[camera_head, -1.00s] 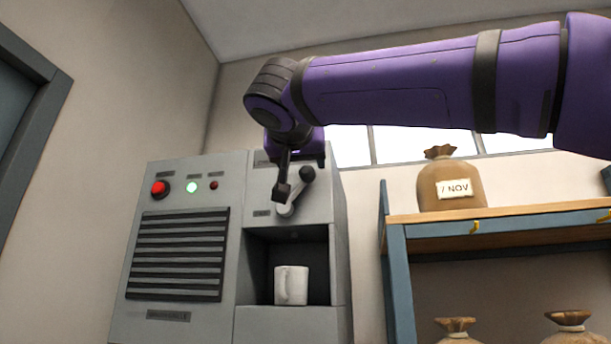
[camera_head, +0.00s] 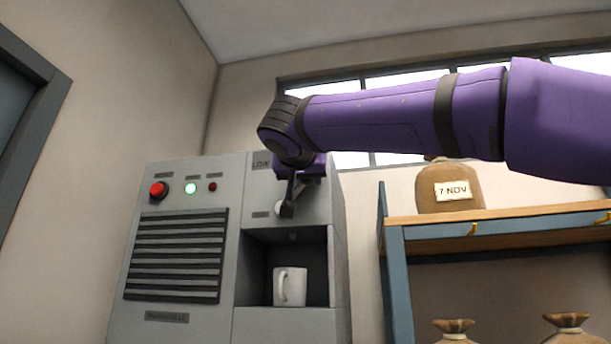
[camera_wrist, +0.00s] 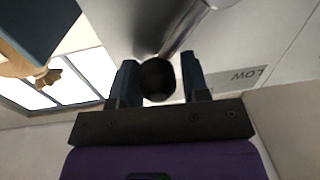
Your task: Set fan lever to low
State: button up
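The fan lever is on the upper right panel of the grey machine (camera_head: 258,183). Its black ball knob (camera_wrist: 157,80) sits between my gripper's fingers in the wrist view, with a thin gap at the right finger. Its metal shaft (camera_wrist: 190,25) runs up and right from the knob. In the head view the pale lever base (camera_head: 280,210) shows beside my gripper (camera_head: 288,209), which hides the knob. My gripper, also in the wrist view (camera_wrist: 160,82), looks open around the knob. The LOW label (camera_head: 261,164) is at the panel's top left and shows upside down in the wrist view (camera_wrist: 245,76).
A white mug (camera_head: 290,287) stands in the recess below the lever. A red button (camera_head: 158,190) and a lit green lamp (camera_head: 190,188) are on the left panel. A shelf (camera_head: 500,222) with a sack (camera_head: 450,197) labelled 7 NOV stands at the right.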

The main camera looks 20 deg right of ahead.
aim_at(262, 187)
jog(key=shift+d, duration=0.1)
grip_shut()
jog(key=w+a+n, duration=0.1)
jog(key=a+n, duration=0.1)
jog(key=n, duration=0.1)
jog(key=w+a+r+n, duration=0.1)
jog(key=w+a+n, duration=0.1)
jog(key=n, duration=0.2)
jog(key=w+a+n, duration=0.1)
jog(key=a+n, duration=0.1)
jog(key=n, duration=0.2)
jog(key=shift+w+a+r+g, duration=0.15)
jog(key=shift+w+r+g, duration=0.15)
jog(key=shift+g, duration=0.1)
jog(key=a+n, duration=0.1)
jog(key=w+f+n, duration=0.1)
jog(key=n, duration=0.1)
jog(key=shift+a, duration=0.35)
jog(key=shift+w+a+f, duration=0.2)
jog(key=shift+w, duration=0.05)
jog(key=shift+w+a+f, duration=0.1)
jog(key=shift+f, duration=0.15)
